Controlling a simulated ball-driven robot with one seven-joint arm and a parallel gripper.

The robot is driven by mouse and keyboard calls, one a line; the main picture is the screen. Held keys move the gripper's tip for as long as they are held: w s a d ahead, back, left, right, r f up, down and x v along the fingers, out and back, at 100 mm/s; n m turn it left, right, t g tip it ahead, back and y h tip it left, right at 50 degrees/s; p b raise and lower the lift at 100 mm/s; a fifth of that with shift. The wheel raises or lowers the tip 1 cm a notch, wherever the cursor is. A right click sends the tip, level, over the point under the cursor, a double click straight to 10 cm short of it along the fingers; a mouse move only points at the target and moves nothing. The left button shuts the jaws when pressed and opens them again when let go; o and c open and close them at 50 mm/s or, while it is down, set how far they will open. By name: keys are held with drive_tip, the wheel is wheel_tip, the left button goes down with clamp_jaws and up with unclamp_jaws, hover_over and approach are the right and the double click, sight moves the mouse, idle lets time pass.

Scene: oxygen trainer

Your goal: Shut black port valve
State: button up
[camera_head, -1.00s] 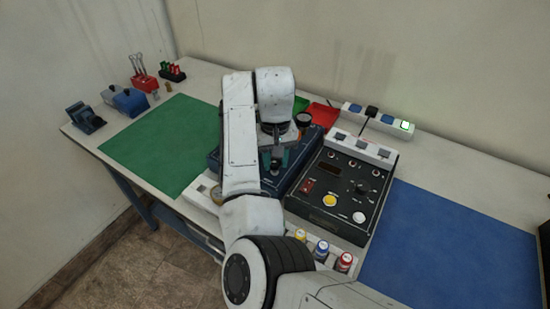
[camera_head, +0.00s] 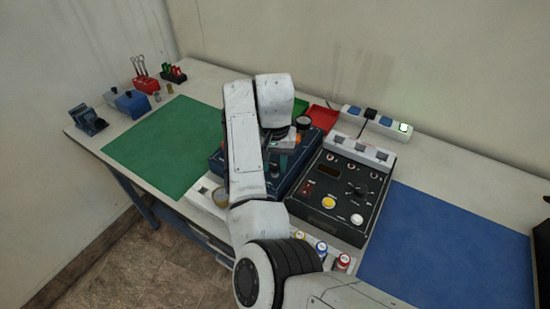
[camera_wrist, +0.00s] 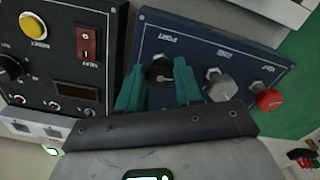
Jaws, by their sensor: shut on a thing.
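The black port valve (camera_wrist: 161,68) is a round knob with a pale pointer mark, under the PORT label on the blue panel (camera_wrist: 190,40) in the wrist view. The pointer lies roughly sideways in that picture. My gripper (camera_wrist: 160,88) has its two teal fingers on either side of the knob and is shut on it. A grey valve knob (camera_wrist: 219,86) and a red valve knob (camera_wrist: 268,98) sit beside it on the same panel. In the head view my gripper (camera_head: 281,155) is over the blue panel (camera_head: 303,158), and my arm hides the port valve.
A black control box (camera_head: 335,195) with buttons stands close to the right of the panel. A green mat (camera_head: 165,145) lies left and a blue mat (camera_head: 450,245) right, both bare. A power strip (camera_head: 377,120) lies behind. Small coloured-top containers (camera_head: 321,250) stand in front.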

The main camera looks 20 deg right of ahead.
sight(273, 164)
drive_tip(key=m+p, duration=0.1)
drive_tip(key=m, duration=0.3)
drive_tip(key=shift+w+r+m, duration=0.1)
drive_tip(key=shift+r+m, duration=0.05)
drive_tip(key=shift+m, duration=0.25)
drive_tip(key=m+p, duration=0.1)
drive_tip(key=m, duration=0.4)
drive_tip(key=shift+w, duration=0.1)
drive_tip(key=m, duration=0.5)
drive_tip(key=shift+w+m+p, duration=0.1)
drive_tip(key=shift+m+p, duration=0.2)
drive_tip(key=shift+m, duration=2.3)
drive_tip(key=o, duration=1)
drive_tip(key=shift+o, duration=0.2)
wheel_tip(273, 164, up, 11)
drive_tip(key=b, duration=0.1)
drive_tip(key=shift+f+b, duration=0.2)
drive_tip(key=shift+b, duration=0.1)
